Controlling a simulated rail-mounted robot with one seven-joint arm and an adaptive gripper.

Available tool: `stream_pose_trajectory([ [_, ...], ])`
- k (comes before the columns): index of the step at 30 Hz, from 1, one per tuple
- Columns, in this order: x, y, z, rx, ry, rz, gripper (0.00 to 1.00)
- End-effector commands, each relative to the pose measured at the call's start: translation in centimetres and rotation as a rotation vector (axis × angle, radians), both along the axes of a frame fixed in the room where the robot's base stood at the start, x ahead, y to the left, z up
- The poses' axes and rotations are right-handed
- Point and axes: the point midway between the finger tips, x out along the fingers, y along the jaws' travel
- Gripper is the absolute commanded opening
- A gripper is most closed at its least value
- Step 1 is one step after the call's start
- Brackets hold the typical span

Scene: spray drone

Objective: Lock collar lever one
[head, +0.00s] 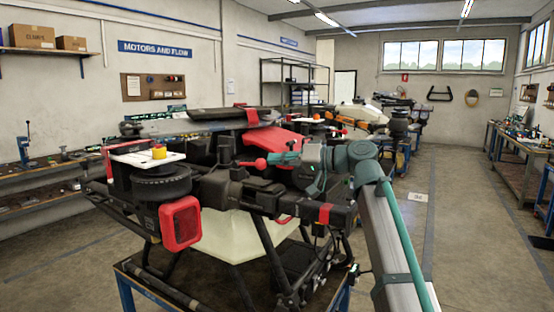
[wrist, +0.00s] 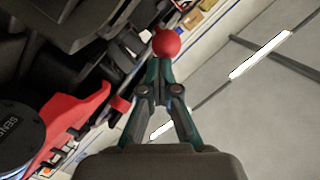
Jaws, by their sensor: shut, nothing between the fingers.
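The drone (head: 245,222) stands on a blue-legged stand, with dark folded arms and a pale tank. A red ball knob (head: 261,163) on a short red stem sits on the drone's arm near its joint; I take it to be the collar lever. My gripper (head: 272,159) has its teal fingers against or just beside this knob. In the wrist view, the fingers of my gripper (wrist: 159,65) are closed together, with a red ball (wrist: 166,42) right at their tips. I cannot tell whether they touch it. The lever's pivot is hidden.
A red-framed part (head: 181,223) hangs at the drone's front left. A red shell (wrist: 75,125) lies left of the fingers in the wrist view. Workbenches (head: 40,185) line the left wall.

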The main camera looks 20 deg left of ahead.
Motion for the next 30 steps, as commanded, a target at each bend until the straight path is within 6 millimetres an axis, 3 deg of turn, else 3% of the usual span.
stream_pose_trajectory([
  [8,0.0,-0.9,0.2,0.001,0.0,0.001,0.0],
  [21,0.6,-8.7,0.8,0.001,0.0,-0.003,0.0],
  [30,0.8,-11.9,1.0,0.001,0.0,-0.001,0.0],
])
